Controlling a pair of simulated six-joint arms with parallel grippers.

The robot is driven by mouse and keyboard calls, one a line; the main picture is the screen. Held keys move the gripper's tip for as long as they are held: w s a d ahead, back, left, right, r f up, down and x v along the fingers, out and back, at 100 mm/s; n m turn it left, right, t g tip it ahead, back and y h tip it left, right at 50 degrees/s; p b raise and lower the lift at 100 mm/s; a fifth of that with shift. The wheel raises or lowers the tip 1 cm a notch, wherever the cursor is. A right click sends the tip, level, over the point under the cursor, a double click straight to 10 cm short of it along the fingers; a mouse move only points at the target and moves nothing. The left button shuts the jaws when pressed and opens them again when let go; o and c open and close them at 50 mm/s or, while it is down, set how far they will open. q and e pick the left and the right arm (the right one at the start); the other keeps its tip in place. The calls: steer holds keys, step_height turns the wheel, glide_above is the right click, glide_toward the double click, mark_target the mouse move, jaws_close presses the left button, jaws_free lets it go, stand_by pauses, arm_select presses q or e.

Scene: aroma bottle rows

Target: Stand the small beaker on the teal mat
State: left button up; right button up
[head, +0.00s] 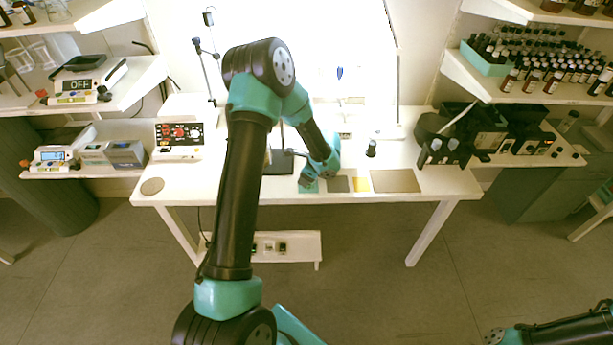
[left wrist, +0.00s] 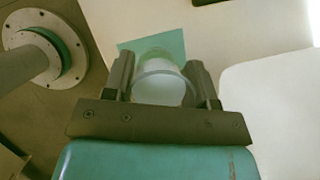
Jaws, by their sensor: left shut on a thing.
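The small beaker (left wrist: 160,88) is clear, round-rimmed glass, seen from above in the left wrist view. My left gripper (left wrist: 162,80) is shut on it, with one dark finger on each side. The teal mat (left wrist: 175,42) shows beyond and partly behind the beaker in that view. In the head view my left gripper (head: 309,181) is low at the front edge of the table, over the teal mat (head: 311,188), and hides the beaker and part of the mat. I cannot tell whether the beaker's base touches the mat. My right gripper is not in view.
A dark stand base (head: 279,162) is just behind my gripper. A small dark bottle (head: 371,149) stands behind the tan mat.

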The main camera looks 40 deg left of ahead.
arm_select(q)
steer(key=o, duration=1)
steer(key=shift+f, duration=0.1)
steer(key=shift+c, duration=0.2)
steer(key=shift+d+r, duration=0.1)
steer(key=shift+r, duration=0.35)
steer(key=shift+w+d+r, duration=0.2)
steer(key=shift+d+r, duration=0.35)
steer(key=shift+w+d+r, duration=0.15)
steer(key=shift+d+r, duration=0.4)
steer(key=w+d, duration=0.1)
steer(key=d, duration=0.2)
steer(key=w+d, duration=0.1)
steer(key=d, duration=0.2)
steer(key=w+d, duration=0.1)
steer(key=d, duration=0.3)
steer(key=shift+w, duration=0.2)
steer(key=shift+f, duration=0.1)
